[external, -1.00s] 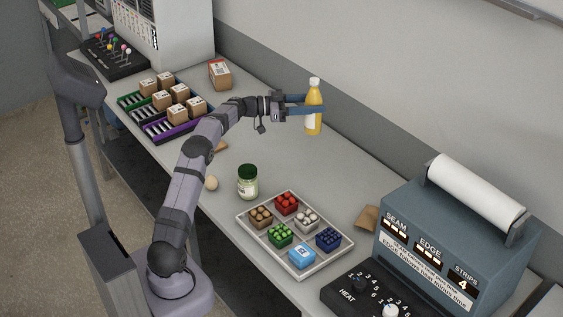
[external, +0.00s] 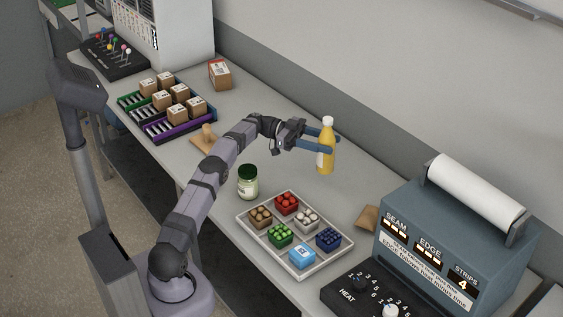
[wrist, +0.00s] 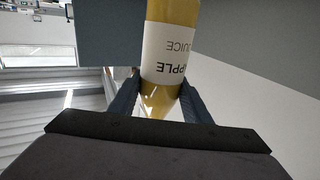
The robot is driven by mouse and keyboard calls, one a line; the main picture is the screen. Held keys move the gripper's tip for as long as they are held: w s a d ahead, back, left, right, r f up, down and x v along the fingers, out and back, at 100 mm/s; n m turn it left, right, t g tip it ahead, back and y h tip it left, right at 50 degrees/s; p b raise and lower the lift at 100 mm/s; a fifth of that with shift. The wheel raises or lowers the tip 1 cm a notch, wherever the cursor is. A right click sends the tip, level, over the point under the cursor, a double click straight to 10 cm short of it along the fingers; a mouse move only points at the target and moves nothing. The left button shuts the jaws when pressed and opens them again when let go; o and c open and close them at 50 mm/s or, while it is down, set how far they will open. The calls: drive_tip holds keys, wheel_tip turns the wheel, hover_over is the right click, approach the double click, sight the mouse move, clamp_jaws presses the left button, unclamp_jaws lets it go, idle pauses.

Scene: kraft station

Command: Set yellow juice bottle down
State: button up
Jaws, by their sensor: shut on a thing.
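The yellow juice bottle (external: 327,135) with a white cap stands upright between the blue fingers of my gripper (external: 324,147) in the external view. My gripper is shut on it, at about mid-height. In the wrist view the bottle (wrist: 168,55) fills the upper middle, its white label reading "APPLE JUICE" upside down, with a finger of my gripper (wrist: 160,100) on each side. The bottle is over the back part of the grey worktop (external: 290,170); I cannot tell for certain whether its base touches the surface.
A jar with a green lid (external: 248,182) and a divided tray (external: 243,218) of small coloured items stand in front of the bottle. A brown packet (external: 367,219) and the blue-grey sealing machine (external: 450,235) are to the right. The worktop between bottle and tray is clear.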

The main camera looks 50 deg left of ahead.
sight(324, 160)
drive_tip(key=shift+f+p, duration=0.4)
drive_tip(key=shift+f, duration=3)
drive_tip(key=shift+f, duration=0.2)
drive_tip(key=o, duration=1.4)
drive_tip(key=shift+r, duration=0.2)
drive_tip(key=shift+s+a+f, duration=0.1)
drive_tip(key=shift+a, duration=0.2)
drive_tip(key=b+v, duration=0.2)
drive_tip(key=v, duration=0.5)
